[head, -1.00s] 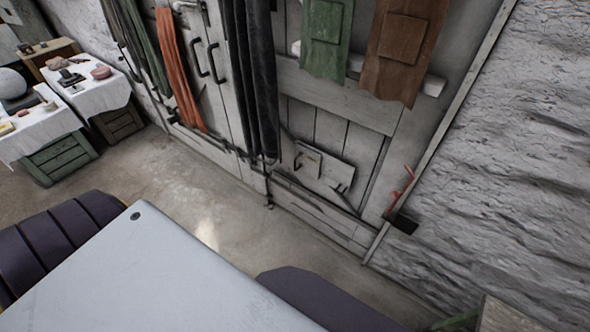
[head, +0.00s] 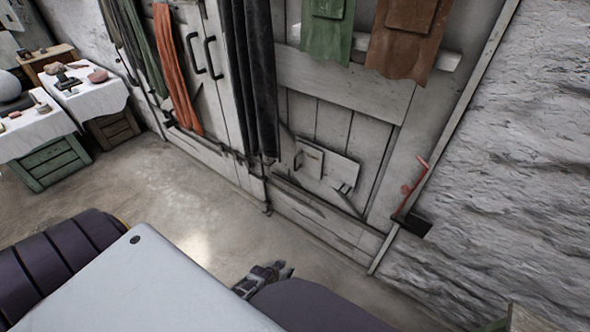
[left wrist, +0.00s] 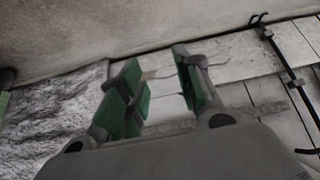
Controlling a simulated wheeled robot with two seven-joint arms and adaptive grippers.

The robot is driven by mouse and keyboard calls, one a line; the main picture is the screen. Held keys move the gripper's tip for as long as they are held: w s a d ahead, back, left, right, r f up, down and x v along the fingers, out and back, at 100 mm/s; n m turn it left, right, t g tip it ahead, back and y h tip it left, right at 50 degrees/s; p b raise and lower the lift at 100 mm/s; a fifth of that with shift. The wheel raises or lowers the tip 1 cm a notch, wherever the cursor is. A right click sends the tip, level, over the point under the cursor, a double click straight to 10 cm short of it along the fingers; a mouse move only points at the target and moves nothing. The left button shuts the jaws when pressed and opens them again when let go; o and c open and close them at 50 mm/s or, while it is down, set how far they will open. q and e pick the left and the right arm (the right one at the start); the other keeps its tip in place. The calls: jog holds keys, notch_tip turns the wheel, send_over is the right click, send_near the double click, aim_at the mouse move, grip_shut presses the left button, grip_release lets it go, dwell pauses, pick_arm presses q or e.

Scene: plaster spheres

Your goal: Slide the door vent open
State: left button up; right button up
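The door vent appears to be a pale panel (head: 330,168) low on the grey plank door (head: 345,95) in the head view. My right gripper is out of view.
Dark, orange and green cloths hang on the door's left side, with a green apron (head: 327,30) and brown apron (head: 408,35) above the panel. Cloth-covered crates stand at far left. The floor (head: 190,215) is clear.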

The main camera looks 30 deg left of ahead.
pick_arm(q)
jog(key=w+a+r+t+b, duration=0.35)
jog(key=w+b, duration=0.25)
jog(key=w, duration=0.3)
jog(key=n+t+y+b, duration=0.25)
jog(key=t+b, duration=0.45)
jog(key=b, duration=1)
send_near(295, 168)
jog(key=s+r, duration=0.1)
jog(key=s, duration=0.2)
jog(key=shift+s+r+m, duration=0.1)
jog(key=shift+r+m, duration=0.25)
jog(key=shift+r, duration=0.3)
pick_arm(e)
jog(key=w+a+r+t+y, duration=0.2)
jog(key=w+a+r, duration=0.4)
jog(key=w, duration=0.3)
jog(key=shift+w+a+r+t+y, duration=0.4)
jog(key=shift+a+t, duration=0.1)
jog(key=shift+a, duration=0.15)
pick_arm(q)
jog(key=shift+w, duration=0.2)
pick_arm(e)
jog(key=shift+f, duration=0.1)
